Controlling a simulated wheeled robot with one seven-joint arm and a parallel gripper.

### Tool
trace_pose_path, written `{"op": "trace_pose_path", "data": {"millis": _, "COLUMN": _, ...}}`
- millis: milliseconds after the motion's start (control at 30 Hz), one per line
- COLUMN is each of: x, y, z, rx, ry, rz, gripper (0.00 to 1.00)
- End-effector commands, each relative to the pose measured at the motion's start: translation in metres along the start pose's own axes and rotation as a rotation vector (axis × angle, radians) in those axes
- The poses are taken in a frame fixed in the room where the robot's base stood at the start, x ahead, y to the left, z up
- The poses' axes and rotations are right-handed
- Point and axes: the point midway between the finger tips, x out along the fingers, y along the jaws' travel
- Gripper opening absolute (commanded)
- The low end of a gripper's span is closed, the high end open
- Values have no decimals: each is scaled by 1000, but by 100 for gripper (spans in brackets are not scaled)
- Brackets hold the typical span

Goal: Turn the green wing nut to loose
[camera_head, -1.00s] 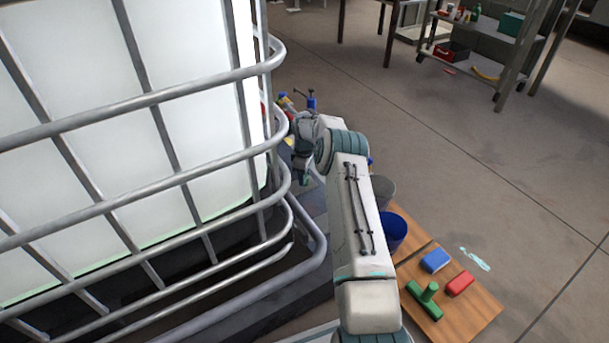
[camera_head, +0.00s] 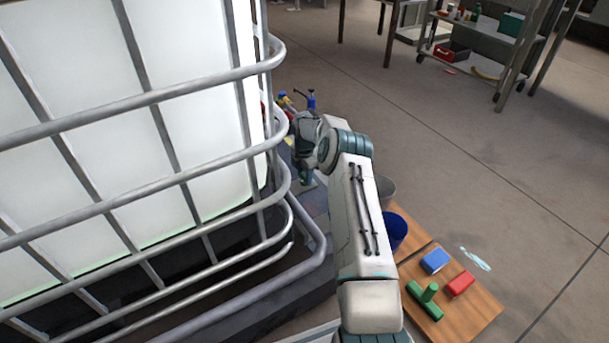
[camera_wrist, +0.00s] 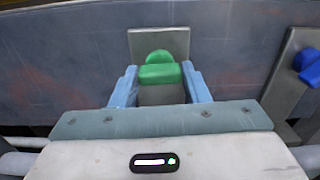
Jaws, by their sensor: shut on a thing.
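The green wing nut (camera_wrist: 160,72) is in the upper middle of the wrist view, in front of a grey plate (camera_wrist: 160,42) on a dark, scuffed wall. It has a rounded knob behind a flat block-like front. My gripper (camera_wrist: 160,79) has one light-blue finger on each side of the nut and is shut on it. In the head view my gripper (camera_head: 306,176) is beside the tank's cage, low at its right end. The nut itself cannot be made out there.
A white tank (camera_head: 90,160) in a metal tube cage (camera_head: 150,185) fills the left. A blue knob (camera_wrist: 308,62) on another grey plate is at the wrist view's right. A blue bucket (camera_head: 396,232) and a wooden board (camera_head: 470,310) with blocks are at the right.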

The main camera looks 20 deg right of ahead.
Motion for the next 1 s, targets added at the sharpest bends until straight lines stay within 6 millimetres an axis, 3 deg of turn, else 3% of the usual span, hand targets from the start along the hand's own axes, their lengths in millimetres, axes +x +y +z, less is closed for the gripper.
{"op": "trace_pose_path", "data": {"millis": 600, "x": 0, "y": 0, "z": 0, "rx": -535, "ry": 0, "rz": 1, "gripper": 19}}
{"op": "trace_pose_path", "data": {"millis": 1000, "x": 0, "y": 0, "z": 0, "rx": -696, "ry": -1, "rz": 1, "gripper": 19}}
